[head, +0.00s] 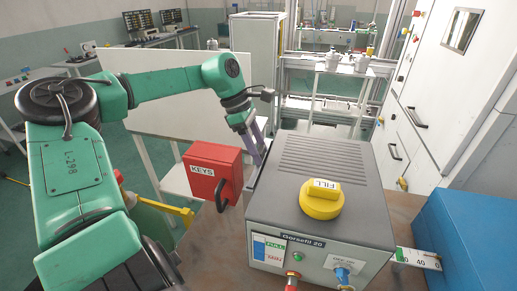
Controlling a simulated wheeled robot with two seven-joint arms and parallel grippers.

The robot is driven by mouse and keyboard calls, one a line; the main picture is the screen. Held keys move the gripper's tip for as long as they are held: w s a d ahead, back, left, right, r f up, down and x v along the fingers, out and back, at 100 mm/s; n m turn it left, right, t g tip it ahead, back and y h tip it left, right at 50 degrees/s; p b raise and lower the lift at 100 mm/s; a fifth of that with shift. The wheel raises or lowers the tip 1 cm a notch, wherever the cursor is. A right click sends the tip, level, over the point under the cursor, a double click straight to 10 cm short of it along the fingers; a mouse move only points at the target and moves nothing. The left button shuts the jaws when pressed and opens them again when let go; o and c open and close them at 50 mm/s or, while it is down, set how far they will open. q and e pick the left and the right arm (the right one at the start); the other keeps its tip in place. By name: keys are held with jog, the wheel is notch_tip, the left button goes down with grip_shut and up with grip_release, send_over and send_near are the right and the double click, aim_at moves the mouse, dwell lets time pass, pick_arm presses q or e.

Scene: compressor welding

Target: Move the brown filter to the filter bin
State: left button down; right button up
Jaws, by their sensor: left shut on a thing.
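The left arm comes in from the left, and its gripper (259,149) points down at the far left edge of a grey machine with a yellow "FILL" cap (322,199). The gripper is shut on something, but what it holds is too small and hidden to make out. I cannot pick out a brown filter or a filter bin. My right gripper is not in view.
The grey machine (318,160) stands on a brown table (208,250). A red "KEYS" box (211,172) stands close left of the gripper. A blue box (470,225) is at the right. A white table and panel stand behind my arm.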

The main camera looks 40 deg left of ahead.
pick_arm(q)
jog(key=c, duration=0.9)
grip_release()
grip_shut()
notch_tip(320, 180, up, 23)
jog(key=p, duration=1.3)
